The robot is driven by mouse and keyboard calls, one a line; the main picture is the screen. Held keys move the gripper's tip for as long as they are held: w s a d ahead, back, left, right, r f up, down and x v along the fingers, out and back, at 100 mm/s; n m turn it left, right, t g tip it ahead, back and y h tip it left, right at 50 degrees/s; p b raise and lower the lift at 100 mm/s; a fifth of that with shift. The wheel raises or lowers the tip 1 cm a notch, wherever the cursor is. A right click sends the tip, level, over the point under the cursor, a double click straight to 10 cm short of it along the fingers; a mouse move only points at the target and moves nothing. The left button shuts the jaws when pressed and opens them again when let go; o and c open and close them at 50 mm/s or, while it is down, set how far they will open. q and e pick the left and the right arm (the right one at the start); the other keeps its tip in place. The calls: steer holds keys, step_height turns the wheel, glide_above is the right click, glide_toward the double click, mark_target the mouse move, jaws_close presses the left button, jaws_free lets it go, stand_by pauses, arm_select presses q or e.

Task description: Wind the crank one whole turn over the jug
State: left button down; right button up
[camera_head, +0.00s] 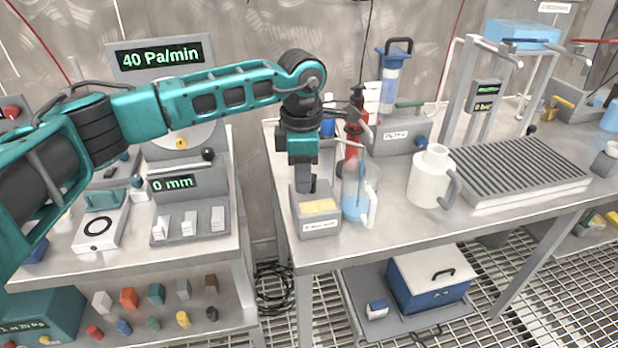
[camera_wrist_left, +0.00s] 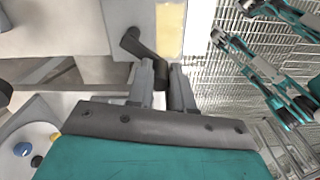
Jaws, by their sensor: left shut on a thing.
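A grey box (camera_head: 317,222) with a pale yellow window stands at the left end of the right-hand bench. Its dark crank (camera_wrist_left: 138,44) shows in the wrist view, with a short cylindrical grip at its end. My left gripper (camera_head: 304,182) reaches down from above behind the box. In the wrist view my left gripper (camera_wrist_left: 164,86) is shut on the crank's grip. A clear jug (camera_head: 359,205) with blue liquid stands just right of the box, partly behind its own handle. A white jug (camera_head: 430,180) with a grey handle stands farther right.
A red bottle (camera_head: 354,140) stands behind the clear jug. A ribbed grey tray (camera_head: 522,168) fills the bench's right. A bench with a "0 mm" gauge (camera_head: 175,184) stands left across a gap. A blue cooler (camera_head: 428,287) sits on the shelf below.

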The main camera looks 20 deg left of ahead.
arm_select(q)
steer(key=m, duration=0.1)
steer(key=a+m, duration=0.1)
steer(key=m, duration=0.1)
steer(key=shift+w+b, duration=0.15)
steer(key=shift+b, duration=0.15)
steer(key=m, duration=0.1)
steer(key=a+m, duration=0.1)
steer(key=shift+w+m, duration=0.2)
steer(key=shift+m, duration=0.1)
steer(key=shift+w+a+m+b, duration=0.2)
steer(key=shift+a+m+b, duration=0.15)
steer(key=shift+m, duration=0.55)
steer(key=shift+w+a+m, duration=0.2)
steer(key=shift+w+m, duration=0.1)
steer(key=shift+m, duration=0.7)
steer(key=shift+w+a+m, duration=0.2)
steer(key=shift+w+m, duration=0.1)
steer(key=shift+m, duration=0.7)
arm_select(e)
steer(key=shift+w+a+f+y, duration=0.25)
steer(key=shift+a+f+y, duration=0.05)
steer(key=shift+a, duration=0.1)
arm_select(q)
steer(key=c, duration=1)
jaws_free()
